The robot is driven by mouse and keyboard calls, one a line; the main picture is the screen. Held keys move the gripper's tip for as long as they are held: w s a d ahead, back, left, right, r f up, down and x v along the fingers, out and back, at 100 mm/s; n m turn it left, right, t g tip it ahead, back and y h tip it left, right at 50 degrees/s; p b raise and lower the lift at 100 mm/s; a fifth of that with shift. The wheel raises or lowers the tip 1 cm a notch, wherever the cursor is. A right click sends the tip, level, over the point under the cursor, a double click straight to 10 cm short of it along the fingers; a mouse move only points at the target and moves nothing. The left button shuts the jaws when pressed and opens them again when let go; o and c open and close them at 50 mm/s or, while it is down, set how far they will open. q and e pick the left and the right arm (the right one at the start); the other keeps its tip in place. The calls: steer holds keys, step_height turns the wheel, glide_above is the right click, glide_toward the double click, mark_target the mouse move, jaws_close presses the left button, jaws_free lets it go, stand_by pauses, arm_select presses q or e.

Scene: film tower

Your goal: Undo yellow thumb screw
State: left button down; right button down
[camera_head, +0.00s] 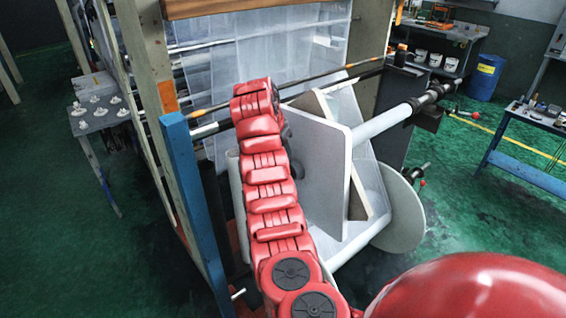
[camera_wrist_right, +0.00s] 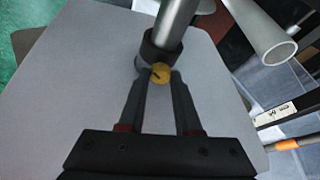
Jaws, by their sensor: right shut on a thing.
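The yellow thumb screw (camera_wrist_right: 160,73) shows in the right wrist view as a small round knob with a dark slot. It sits at the near edge of a black collar (camera_wrist_right: 160,48) around a grey metal shaft (camera_wrist_right: 178,22). My right gripper (camera_wrist_right: 161,75) has its two dark fingertips on either side of the screw, shut on it. In the head view a red segmented arm reaches up to the shaft, and its gripper and the screw are hidden. My left gripper is in neither view.
A pale grey plate (camera_head: 318,178) stands beside the red arm, and lies behind the fingers in the wrist view. A blue post (camera_head: 195,200) is close on the left. A light roller (camera_head: 385,122) extends right, above a round disc (camera_head: 402,215).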

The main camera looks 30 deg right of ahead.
steer(key=shift+s+n+t+b, duration=0.1)
steer(key=shift+n+t+b, duration=0.4)
steer(key=shift+n+b, duration=0.75)
steer(key=c, duration=0.6)
jaws_free()
steer(key=shift+d+y, duration=0.1)
steer(key=shift+y, duration=0.2)
steer(key=shift+r, duration=0.15)
